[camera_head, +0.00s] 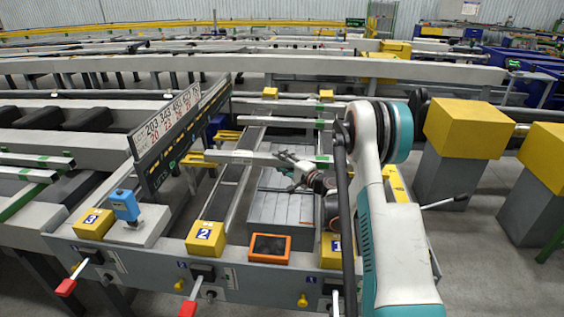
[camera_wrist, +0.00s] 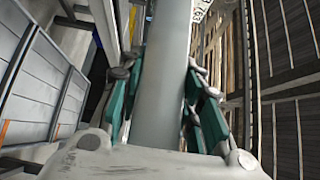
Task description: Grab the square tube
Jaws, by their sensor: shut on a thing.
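The square tube (camera_head: 238,157) is a long pale grey bar lying crosswise over the middle of the runout table in the head view. Its left end is near the sign board and its right part runs behind my arm. My gripper (camera_head: 283,160) is at the tube, right of its middle. In the wrist view the tube (camera_wrist: 166,65) runs lengthwise between the two teal fingers, and my gripper (camera_wrist: 164,80) is shut on it. The exact finger contact is partly hidden.
A sign board (camera_head: 178,135) with numbers stands left of the tube. Yellow numbered blocks (camera_head: 205,238), a blue device (camera_head: 124,205) and an orange-framed screen (camera_head: 269,248) line the front edge. Grey panels (camera_head: 280,222) lie below the tube. Large yellow-topped posts (camera_head: 468,128) stand at right.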

